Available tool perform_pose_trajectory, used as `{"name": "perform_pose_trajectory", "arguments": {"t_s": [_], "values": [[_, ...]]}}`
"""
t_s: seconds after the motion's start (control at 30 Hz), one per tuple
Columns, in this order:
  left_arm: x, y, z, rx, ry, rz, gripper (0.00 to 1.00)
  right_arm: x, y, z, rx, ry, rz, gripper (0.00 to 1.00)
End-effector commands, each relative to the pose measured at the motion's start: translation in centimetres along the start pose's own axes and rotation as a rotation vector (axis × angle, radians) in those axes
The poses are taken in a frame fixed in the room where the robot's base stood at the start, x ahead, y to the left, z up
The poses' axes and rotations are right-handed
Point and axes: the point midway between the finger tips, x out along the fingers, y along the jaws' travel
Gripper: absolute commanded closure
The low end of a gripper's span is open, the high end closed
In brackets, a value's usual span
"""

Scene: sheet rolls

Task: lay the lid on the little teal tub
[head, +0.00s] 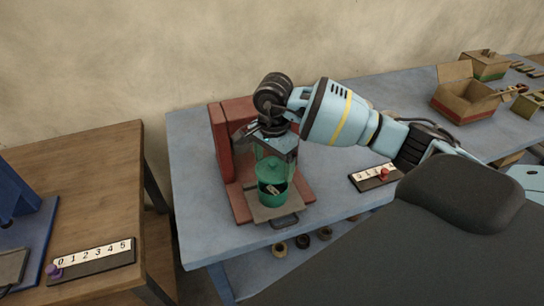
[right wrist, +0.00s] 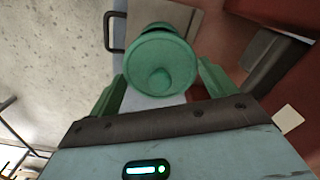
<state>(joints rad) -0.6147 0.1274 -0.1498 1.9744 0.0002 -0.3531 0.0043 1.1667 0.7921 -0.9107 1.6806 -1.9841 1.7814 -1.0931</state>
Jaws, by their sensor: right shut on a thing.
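The little teal tub (head: 271,203) stands upright and open on the grey plate of a red stand, with something small and pale inside. It also shows, partly covered by the lid, in the right wrist view (right wrist: 166,14). My right gripper (head: 275,170) is over the tub, fingers pointing down. It is shut on the round green lid (head: 270,166), whose disc and knob show between the two fingers in the right wrist view (right wrist: 160,58). The lid is above the tub, apart from it in the head view. My left gripper is not in view.
The red stand (head: 221,150) rises behind and left of the tub. A numbered strip (head: 372,177) lies to the right on the blue-grey table (head: 195,185). Open boxes (head: 465,103) stand at the far right. A wooden table (head: 95,170) with a blue stand is at left.

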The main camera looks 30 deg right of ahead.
Motion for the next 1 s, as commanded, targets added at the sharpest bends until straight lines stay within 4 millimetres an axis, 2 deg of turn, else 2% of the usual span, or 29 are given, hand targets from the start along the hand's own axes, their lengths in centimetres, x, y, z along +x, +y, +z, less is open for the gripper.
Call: {"name": "perform_pose_trajectory", "arguments": {"t_s": [0.03, 0.4, 1.0], "values": [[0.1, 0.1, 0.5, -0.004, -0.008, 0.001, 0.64, 0.8, 0.1, 0.0, -0.001, -0.002, 0.006, 0.38], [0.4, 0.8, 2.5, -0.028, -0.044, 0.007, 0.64, 3.9, 0.1, 0.0, 0.0, -0.001, 0.005, 0.38], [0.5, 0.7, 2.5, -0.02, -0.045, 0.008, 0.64, 4.3, 0.0, 0.0, 0.0, 0.0, 0.001, 0.38]]}}
